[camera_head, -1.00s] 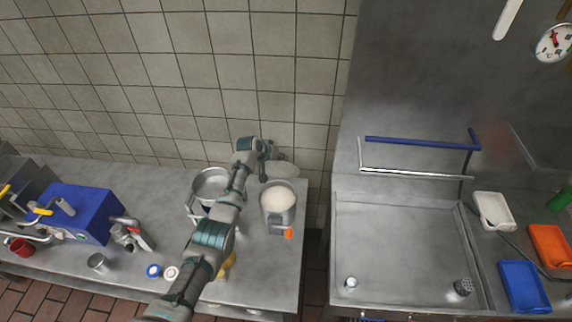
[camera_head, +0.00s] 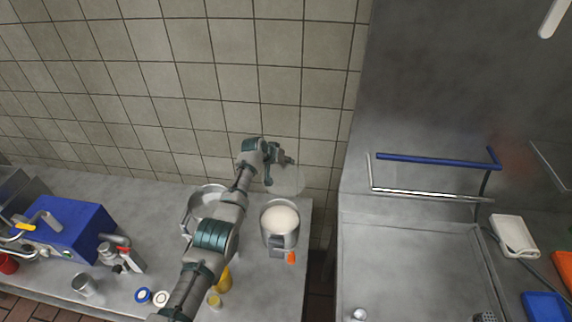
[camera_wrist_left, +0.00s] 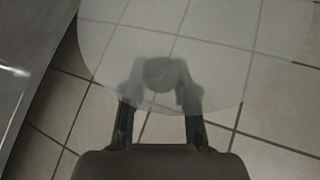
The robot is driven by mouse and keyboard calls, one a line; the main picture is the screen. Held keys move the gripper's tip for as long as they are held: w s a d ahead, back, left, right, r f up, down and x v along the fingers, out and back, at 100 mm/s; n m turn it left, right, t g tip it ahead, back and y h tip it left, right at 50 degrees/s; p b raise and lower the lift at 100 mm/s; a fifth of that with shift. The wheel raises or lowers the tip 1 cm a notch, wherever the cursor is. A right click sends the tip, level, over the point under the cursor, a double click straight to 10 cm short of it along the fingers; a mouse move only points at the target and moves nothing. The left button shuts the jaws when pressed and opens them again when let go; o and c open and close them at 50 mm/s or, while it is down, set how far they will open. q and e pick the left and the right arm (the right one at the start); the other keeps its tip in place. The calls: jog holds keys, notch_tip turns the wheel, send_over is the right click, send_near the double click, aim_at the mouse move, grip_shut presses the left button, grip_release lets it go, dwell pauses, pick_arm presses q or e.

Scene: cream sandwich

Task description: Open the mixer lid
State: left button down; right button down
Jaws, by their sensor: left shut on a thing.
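The mixer (camera_head: 291,239) stands at the right end of the left counter. It is a round metal pot with white contents and an orange part at its front; its top is uncovered. The clear, round lid (camera_head: 291,184) is raised and tilted behind the mixer, against the tiled wall in the head view. My left gripper (camera_head: 286,160) is at the lid and shut on its knob. In the left wrist view the lid (camera_wrist_left: 225,60) spreads beyond my fingers (camera_wrist_left: 160,85), with the round knob between them. My right gripper is out of view.
A metal pot (camera_head: 188,217) stands left of the mixer, partly hidden by my left arm. A yellow bottle (camera_head: 223,281) stands in front. A blue machine (camera_head: 72,232) is at the left. The tiled wall is close behind. A gap separates this counter from the right one.

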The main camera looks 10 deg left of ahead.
pick_arm(q)
jog(key=shift+s+a+f, duration=0.15)
jog(key=shift+s+f, duration=0.05)
jog(key=shift+f, duration=0.55)
jog(key=c, duration=1)
grip_release()
jog(key=shift+c, duration=0.2)
jog(key=shift+o, duration=0.8)
jog(key=shift+w+f, duration=0.1)
jog(key=shift+w, duration=0.15)
jog(key=shift+a, duration=0.1)
jog(key=v, duration=1.2)
jog(key=shift+w, duration=0.25)
